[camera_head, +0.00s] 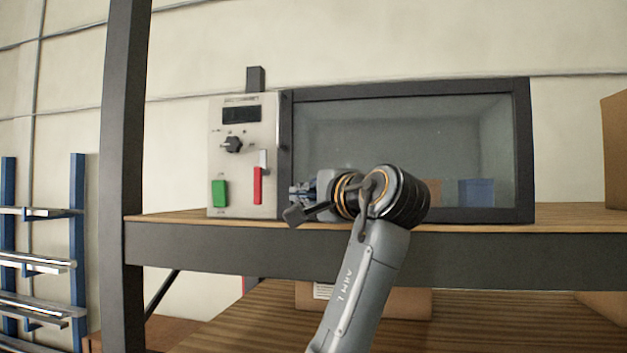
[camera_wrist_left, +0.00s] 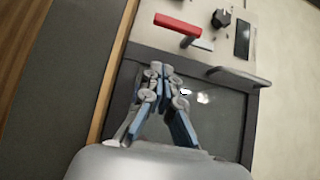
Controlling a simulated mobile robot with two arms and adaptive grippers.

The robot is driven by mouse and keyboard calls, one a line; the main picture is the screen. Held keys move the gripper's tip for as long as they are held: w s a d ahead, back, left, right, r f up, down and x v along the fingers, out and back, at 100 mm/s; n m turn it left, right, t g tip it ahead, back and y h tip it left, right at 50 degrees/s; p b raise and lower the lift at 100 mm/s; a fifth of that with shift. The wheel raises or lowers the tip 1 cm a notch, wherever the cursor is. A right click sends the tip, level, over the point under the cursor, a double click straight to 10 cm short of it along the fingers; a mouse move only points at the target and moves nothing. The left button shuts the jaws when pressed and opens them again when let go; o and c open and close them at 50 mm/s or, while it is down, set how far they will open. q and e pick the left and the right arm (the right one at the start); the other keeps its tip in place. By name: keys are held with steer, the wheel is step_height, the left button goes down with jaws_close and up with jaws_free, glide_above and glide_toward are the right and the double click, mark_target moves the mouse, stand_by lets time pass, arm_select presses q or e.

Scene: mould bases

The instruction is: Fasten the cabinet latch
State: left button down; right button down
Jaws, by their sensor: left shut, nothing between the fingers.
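The cabinet has a light control panel (camera_head: 243,190) on the left and a dark-framed glass door (camera_head: 410,95) on the right, which looks closed. A red lever (camera_head: 258,186) with a pale metal piece at its upper end sits on the panel, near the door's left edge; it appears to be the latch. It also shows in the left wrist view (camera_wrist_left: 177,24). My left gripper (camera_head: 294,190) is to the right of the red lever, in front of the door's lower left part. Its fingers (camera_wrist_left: 157,70) are shut and empty, apart from the lever. My right gripper is out of view.
The panel also carries a dark knob (camera_head: 231,145), a display (camera_head: 241,114) and a green switch (camera_head: 220,193). The cabinet stands on a wooden shelf (camera_head: 170,216) with a dark upright post (camera_head: 124,130) at left. A cardboard box (camera_head: 615,150) is at the right edge.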

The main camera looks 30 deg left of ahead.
mark_target(262, 176)
arm_select(q)
steer(key=a+p, duration=0.1)
steer(key=a, duration=0.1)
steer(key=w+a+p, duration=0.1)
steer(key=a+p, duration=0.1)
steer(key=a, duration=0.1)
steer(key=shift+a+r, duration=0.1)
steer(key=shift+a, duration=0.25)
steer(key=shift+s+a, duration=0.2)
steer(key=shift+a, duration=0.3)
steer(key=shift+f, duration=0.2)
